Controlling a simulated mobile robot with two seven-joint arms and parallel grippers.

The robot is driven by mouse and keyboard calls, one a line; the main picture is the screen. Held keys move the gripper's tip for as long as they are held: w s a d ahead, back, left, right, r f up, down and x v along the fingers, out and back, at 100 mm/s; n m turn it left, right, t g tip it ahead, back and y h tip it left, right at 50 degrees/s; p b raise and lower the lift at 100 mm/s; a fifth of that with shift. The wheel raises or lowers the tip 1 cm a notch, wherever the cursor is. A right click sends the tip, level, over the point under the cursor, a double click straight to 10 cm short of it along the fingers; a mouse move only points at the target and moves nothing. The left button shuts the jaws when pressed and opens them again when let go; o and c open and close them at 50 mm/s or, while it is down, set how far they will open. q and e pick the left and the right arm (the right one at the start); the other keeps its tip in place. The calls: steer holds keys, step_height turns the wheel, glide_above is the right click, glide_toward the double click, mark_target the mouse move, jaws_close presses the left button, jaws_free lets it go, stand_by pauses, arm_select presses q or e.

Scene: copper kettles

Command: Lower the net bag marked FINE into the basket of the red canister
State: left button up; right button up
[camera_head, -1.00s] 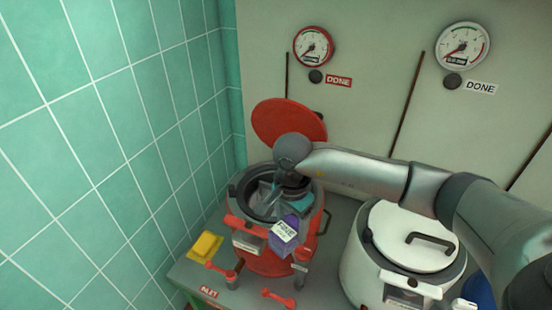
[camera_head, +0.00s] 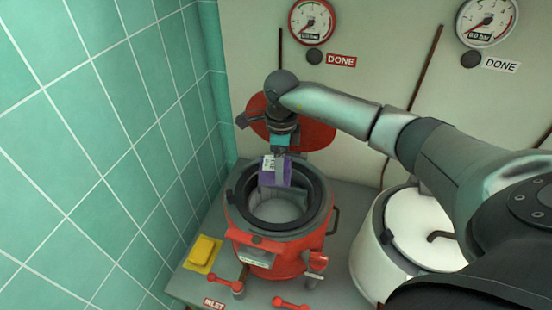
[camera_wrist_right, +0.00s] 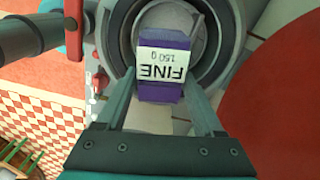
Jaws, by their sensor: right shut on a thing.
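The red canister (camera_head: 262,262) stands with its lid (camera_head: 312,138) open behind its mouth. Its basket (camera_head: 277,210) shows as a pale grey round well inside the dark rim. The purple bag (camera_head: 276,172) has a white label that reads FINE 150 g in the right wrist view (camera_wrist_right: 162,70). My right gripper (camera_head: 281,153) points down and is shut on the bag. The bag hangs over the back part of the canister's mouth; from this angle I cannot tell how far its lower end is from the basket. My left gripper is not in view.
A white canister (camera_head: 425,225) with a closed lid stands to the right, partly behind my arm. The tiled wall (camera_head: 110,150) is close on the left.

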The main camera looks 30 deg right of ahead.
steer(key=shift+s+f+b, duration=0.25)
steer(key=shift+f+b, duration=0.3)
steer(key=shift+f, duration=0.2)
arm_select(q)
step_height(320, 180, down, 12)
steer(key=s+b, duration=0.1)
steer(key=b, duration=0.9)
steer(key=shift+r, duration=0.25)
arm_select(e)
step_height(320, 180, down, 13)
steer(key=shift+w, duration=0.15)
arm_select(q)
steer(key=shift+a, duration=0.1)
arm_select(e)
steer(key=o, duration=1.5)
arm_select(q)
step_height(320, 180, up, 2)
steer(key=shift+p, duration=0.95)
arm_select(e)
step_height(320, 180, up, 15)
steer(key=shift+r, duration=0.15)
